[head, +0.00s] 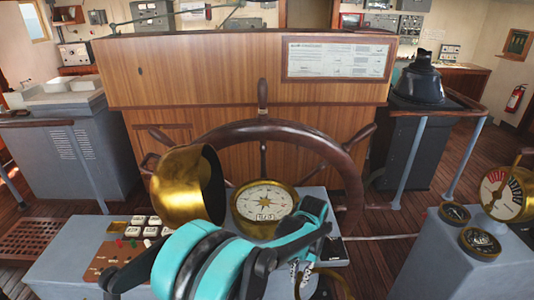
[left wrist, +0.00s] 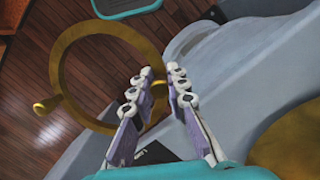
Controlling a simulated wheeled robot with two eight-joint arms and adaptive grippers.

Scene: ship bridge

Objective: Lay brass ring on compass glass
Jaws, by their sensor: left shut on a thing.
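The brass ring (left wrist: 67,52) has small knobs on its rim and shows nearly whole in the left wrist view. My left gripper (left wrist: 160,88) is shut on the ring at its right side. In the head view, my left gripper (head: 298,272) is at the bottom middle, and only part of the ring (head: 342,276) shows beside it. My right gripper is not in view.
A steering wheel (head: 262,128) stands behind the compass. A large brass hood (head: 185,187) rises just left of it. Buttons (head: 140,232) lie on the grey console's left part. A grey pedestal (head: 440,262) with brass gauges stands at right. Wooden floor shows between them.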

